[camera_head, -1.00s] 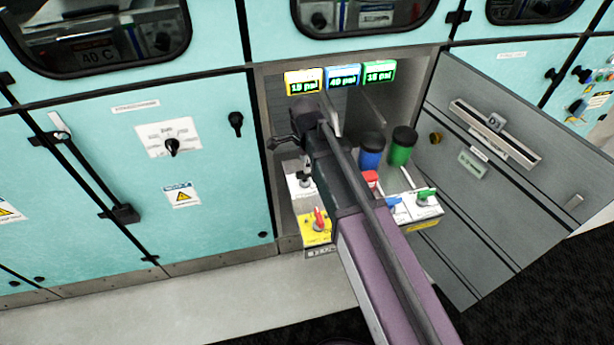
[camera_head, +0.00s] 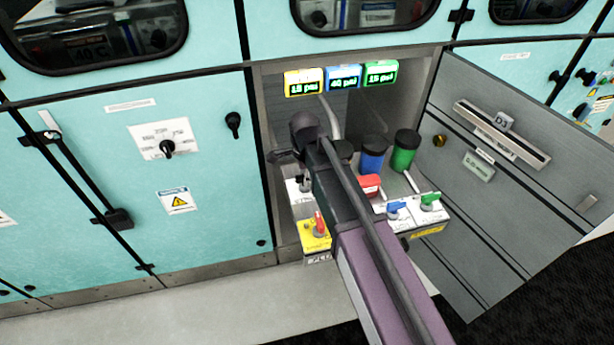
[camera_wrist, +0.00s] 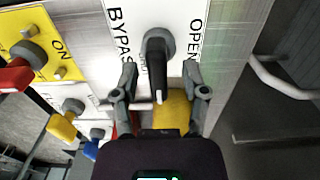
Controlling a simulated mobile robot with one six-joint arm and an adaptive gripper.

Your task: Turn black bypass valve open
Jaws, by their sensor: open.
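The black bypass valve (camera_wrist: 158,50) is a round knob with a pointed handle on a white plate (camera_wrist: 185,15). In the wrist view the plate reads BYPASS on the left and OPEN on the right, and the handle's white-marked tip points down the picture, toward my gripper (camera_wrist: 160,92). My gripper is open, with one finger on each side of the handle. Gaps show between the fingers and the handle. In the head view, the valve (camera_head: 304,184) is partly hidden by my arm.
A yellow plate with a red valve (camera_head: 319,224) sits beside the white plate. Blue (camera_head: 371,158) and green (camera_head: 404,150) cylinders stand behind. An open grey door (camera_head: 500,190) bounds the right.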

